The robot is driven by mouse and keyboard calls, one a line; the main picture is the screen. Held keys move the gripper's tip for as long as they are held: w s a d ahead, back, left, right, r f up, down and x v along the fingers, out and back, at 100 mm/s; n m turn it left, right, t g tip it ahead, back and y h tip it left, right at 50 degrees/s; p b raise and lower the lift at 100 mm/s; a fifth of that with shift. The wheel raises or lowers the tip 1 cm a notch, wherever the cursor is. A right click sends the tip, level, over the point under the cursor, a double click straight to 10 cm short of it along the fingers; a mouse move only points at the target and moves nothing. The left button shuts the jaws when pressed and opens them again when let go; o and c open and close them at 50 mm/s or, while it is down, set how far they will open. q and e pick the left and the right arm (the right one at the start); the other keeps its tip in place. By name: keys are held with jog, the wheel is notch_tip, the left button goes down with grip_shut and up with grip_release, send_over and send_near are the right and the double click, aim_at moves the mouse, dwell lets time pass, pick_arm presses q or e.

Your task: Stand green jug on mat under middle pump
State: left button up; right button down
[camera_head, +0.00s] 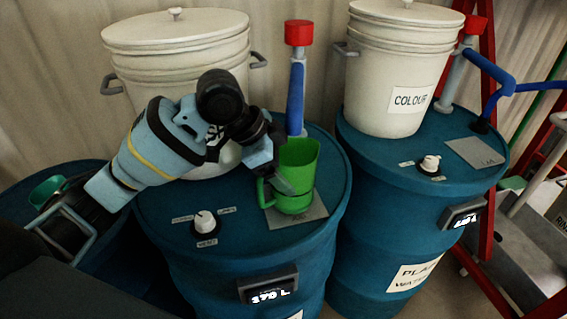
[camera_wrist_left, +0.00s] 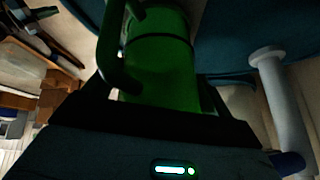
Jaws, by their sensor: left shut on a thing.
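The green jug (camera_head: 298,160) is upright at the grey mat (camera_head: 303,217) on the middle blue barrel, in front of the middle pump (camera_head: 296,95) with its red top. Its base overlaps the mat; I cannot tell whether it touches it. My left gripper (camera_head: 280,183) reaches in from the left and is shut on the jug. In the left wrist view the jug (camera_wrist_left: 160,65) fills the space between the jaws, its handle (camera_wrist_left: 113,45) on the left. The pump's outlet is hard to make out behind the jug. My right gripper is not in view.
A white lidded bucket (camera_head: 180,50) stands on the middle barrel behind my arm, and a knob (camera_head: 205,221) sits near its front. The right barrel (camera_head: 400,190) has a COLOUR bucket (camera_head: 405,75) and an empty mat (camera_head: 475,151). Another green vessel (camera_head: 48,190) is at far left.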

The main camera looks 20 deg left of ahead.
pick_arm(q)
jog(key=o, duration=1.2)
jog(key=v, duration=1.2)
jog(key=shift+r, duration=0.15)
